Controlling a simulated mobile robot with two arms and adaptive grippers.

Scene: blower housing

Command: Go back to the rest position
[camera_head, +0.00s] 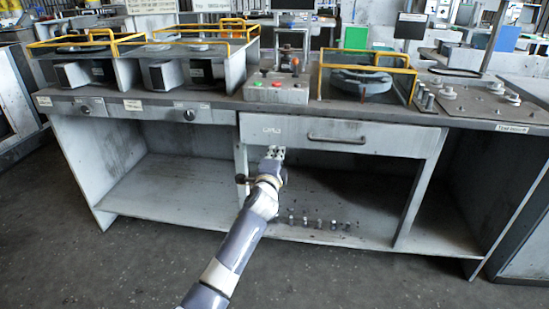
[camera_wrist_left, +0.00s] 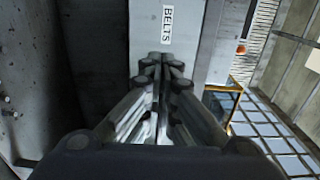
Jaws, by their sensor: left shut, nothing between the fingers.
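My left gripper (camera_head: 274,153) is in front of the grey workbench (camera_head: 340,135), close to the left end of its wide drawer (camera_head: 375,139). In the left wrist view my left gripper (camera_wrist_left: 162,62) is shut, its fingers together with nothing between them. Beyond the fingertips a white label reading "BELTS" (camera_wrist_left: 168,24) shows on a grey surface. I cannot tell whether the fingertips touch the bench. My right gripper is not in view.
A control box (camera_head: 276,88) with coloured buttons stands on the bench top. Yellow-railed bays (camera_head: 88,42) hold dark parts to the left, and a dark ring-shaped part (camera_head: 361,81) lies to the right. Several small pieces (camera_head: 319,224) stand on the lower shelf. Floor (camera_head: 110,270) in front is clear.

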